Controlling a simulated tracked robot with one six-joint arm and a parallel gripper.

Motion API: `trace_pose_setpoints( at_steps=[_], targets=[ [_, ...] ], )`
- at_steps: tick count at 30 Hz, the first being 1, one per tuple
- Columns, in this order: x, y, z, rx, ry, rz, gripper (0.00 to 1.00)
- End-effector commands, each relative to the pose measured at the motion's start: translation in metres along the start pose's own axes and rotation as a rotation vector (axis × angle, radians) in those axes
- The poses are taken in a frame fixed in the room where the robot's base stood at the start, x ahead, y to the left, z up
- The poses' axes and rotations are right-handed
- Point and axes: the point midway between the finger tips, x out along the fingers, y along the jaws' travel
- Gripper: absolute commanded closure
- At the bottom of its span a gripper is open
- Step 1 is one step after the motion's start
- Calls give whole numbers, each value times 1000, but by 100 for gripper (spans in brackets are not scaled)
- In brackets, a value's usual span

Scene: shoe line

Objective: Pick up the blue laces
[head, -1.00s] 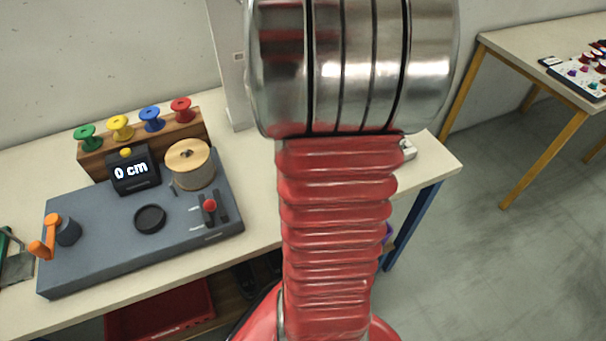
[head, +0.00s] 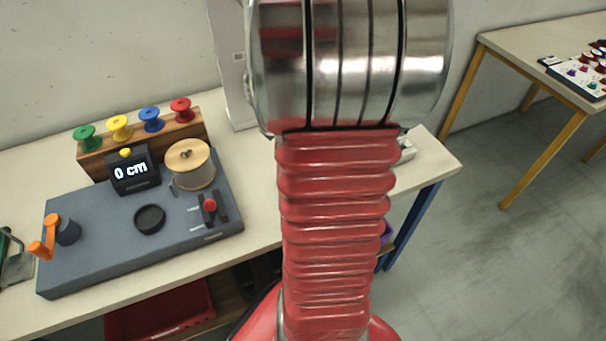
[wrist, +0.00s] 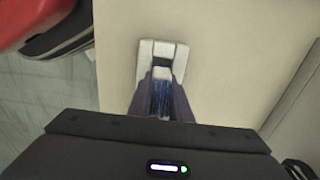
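The blue laces (wrist: 161,98) show in the wrist view as a dark blue bundle, filling the narrow gap between the two fingers of my gripper (wrist: 162,88). The fingers appear closed against both sides of the bundle. A white-grey holder (wrist: 163,48) on the pale tabletop lies just beyond the fingertips. The lower part of the laces is hidden by my gripper's dark body. In the head view my arm hides the gripper and the laces; only a bit of the white holder (head: 407,151) shows at the right of the arm.
The workbench (head: 262,200) carries a grey measuring machine (head: 105,235) reading "0 cm" and a wooden rack (head: 145,142) with coloured spools. A white upright panel (head: 233,75) stands behind my arm. A red bin (head: 160,310) is under the bench. Another table (head: 515,50) stands at far right.

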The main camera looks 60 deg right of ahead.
Motion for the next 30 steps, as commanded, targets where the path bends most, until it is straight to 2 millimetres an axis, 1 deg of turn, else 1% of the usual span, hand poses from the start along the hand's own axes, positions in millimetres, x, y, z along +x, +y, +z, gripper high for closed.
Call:
trace_pose_setpoints(
  at_steps=[1,6,7,15,19,23,30],
  targets=[
    [0,0,0,0,0,0,87],
    [0,0,0,0,0,0,99],
    [0,0,0,0,0,0,100],
    [0,0,0,0,0,0,100],
    [-6,0,0,-1,0,-1,100],
    [-19,-1,0,-1,1,-3,100],
    [-61,-1,0,-1,2,-5,100]
  ],
)
